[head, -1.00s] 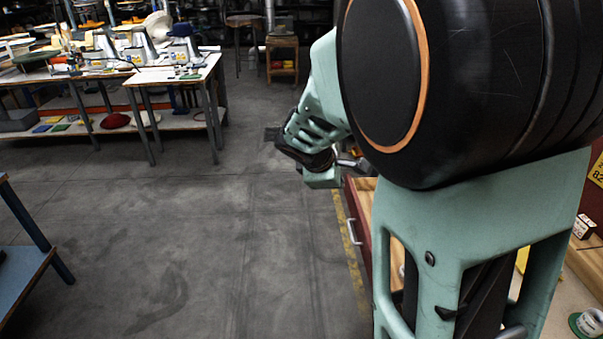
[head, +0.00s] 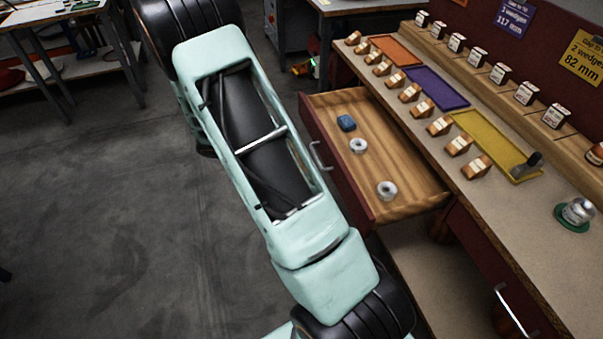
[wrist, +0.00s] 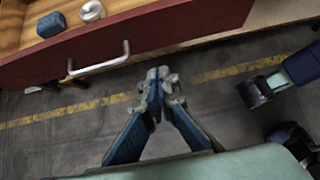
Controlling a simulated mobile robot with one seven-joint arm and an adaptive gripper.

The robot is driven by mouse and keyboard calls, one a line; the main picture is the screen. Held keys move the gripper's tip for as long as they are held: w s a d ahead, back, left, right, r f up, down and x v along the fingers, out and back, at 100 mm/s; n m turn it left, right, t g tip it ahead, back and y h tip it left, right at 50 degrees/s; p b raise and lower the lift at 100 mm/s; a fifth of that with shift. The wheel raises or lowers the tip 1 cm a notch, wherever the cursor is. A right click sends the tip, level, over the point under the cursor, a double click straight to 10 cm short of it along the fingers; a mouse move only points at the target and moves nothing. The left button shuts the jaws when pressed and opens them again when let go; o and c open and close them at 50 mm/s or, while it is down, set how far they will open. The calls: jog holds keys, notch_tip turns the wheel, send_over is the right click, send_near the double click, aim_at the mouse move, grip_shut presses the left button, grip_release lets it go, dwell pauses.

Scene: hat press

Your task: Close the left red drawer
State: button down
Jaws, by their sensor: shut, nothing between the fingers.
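The left red drawer (head: 361,220) stands pulled open from the bench in the head view, with its wooden inside showing. A blue block (head: 346,123) and two pale rings (head: 387,190) lie in it. In the wrist view its red front (wrist: 150,40) crosses the top, with the metal handle (wrist: 98,64) at its lower edge. My gripper (wrist: 160,75) is shut and empty. In the wrist picture its tips appear just below the drawer front, right of the handle; I cannot tell whether they touch it. In the head view my gripper is out of sight.
A second red drawer with a metal handle (head: 517,308) sits shut at the right. The bench top (head: 500,205) carries orange, purple and yellow trays (head: 497,144), wooden blocks and small boxes. Open floor (head: 110,230) lies at the left.

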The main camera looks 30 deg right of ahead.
jog(key=shift+s+d+f, duration=0.35)
jog(key=shift+d+f, duration=0.5)
jog(key=shift+d, duration=0.65)
jog(key=shift+s+d+f, duration=0.35)
jog(key=shift+d+f, duration=0.55)
jog(key=shift+d, duration=0.55)
jog(key=shift+s+d+f, duration=0.35)
jog(key=shift+d+f, duration=0.5)
jog(key=shift+d, duration=0.65)
jog(key=shift+d+b, duration=0.15)
jog(key=shift+b, duration=0.15)
jog(key=b, duration=0.2)
send_near(406, 169)
jog(key=d, duration=0.2)
jog(key=s+d+f, duration=0.1)
jog(key=d, duration=0.1)
jog(key=d+f, duration=0.1)
jog(key=d, duration=0.1)
jog(key=shift+s+d+f, duration=0.15)
jog(key=shift+s, duration=0.15)
jog(key=shift+d, duration=0.2)
jog(key=shift+s+d, duration=0.1)
